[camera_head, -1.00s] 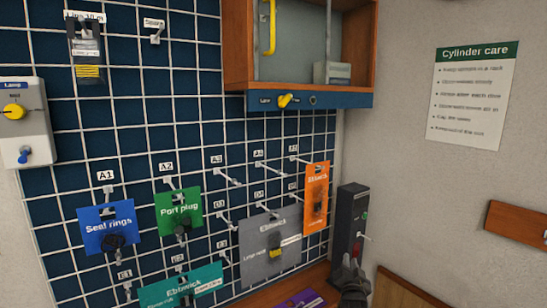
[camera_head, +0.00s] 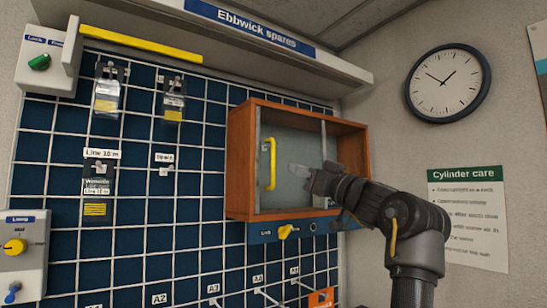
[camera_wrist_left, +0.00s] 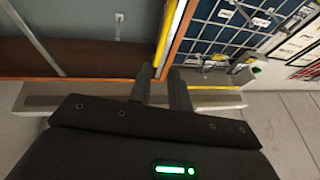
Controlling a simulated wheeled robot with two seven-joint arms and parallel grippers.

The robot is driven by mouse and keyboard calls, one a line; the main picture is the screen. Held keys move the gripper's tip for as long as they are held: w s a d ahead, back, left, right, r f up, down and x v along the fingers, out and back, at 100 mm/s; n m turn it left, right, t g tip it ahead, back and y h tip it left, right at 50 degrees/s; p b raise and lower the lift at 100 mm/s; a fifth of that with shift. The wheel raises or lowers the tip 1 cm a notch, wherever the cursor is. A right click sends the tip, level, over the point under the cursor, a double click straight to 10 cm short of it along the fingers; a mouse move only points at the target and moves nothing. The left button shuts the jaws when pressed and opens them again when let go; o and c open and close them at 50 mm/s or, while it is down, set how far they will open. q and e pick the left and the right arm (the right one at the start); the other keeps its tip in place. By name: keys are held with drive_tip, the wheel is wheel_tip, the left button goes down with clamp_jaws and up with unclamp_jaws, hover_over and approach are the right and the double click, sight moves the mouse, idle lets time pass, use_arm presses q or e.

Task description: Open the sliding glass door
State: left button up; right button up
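The glass door (camera_head: 292,190) is a pale pane in the front of a brown wooden cabinet (camera_head: 240,155) on the wall. Its vertical yellow handle (camera_head: 271,163) is near the cabinet's left side; the handle also shows in the left wrist view (camera_wrist_left: 167,35), beside the wooden edge. My left gripper (camera_head: 304,171) is in front of the pane, right of the handle and apart from it. In the left wrist view its two fingers (camera_wrist_left: 162,76) have an empty gap, with the handle beyond the tips. The arm hides the cabinet's lower right. My right gripper is not in view.
A yellow knob (camera_head: 286,231) is on the blue strip under the cabinet. A shelf (camera_head: 345,68) runs above it. A wire grid with hanging cards (camera_head: 97,185) is at left. A clock (camera_head: 447,82) and a poster (camera_head: 468,215) are on the right wall.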

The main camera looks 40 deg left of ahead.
sight(274, 158)
use_arm(q)
drive_tip(key=p+x, duration=0.5)
drive_tip(key=x, duration=0.5)
drive_tip(key=shift+a+r+p, duration=0.15)
drive_tip(key=shift+a+p, duration=0.1)
drive_tip(key=shift+p, duration=0.15)
clamp_jaws()
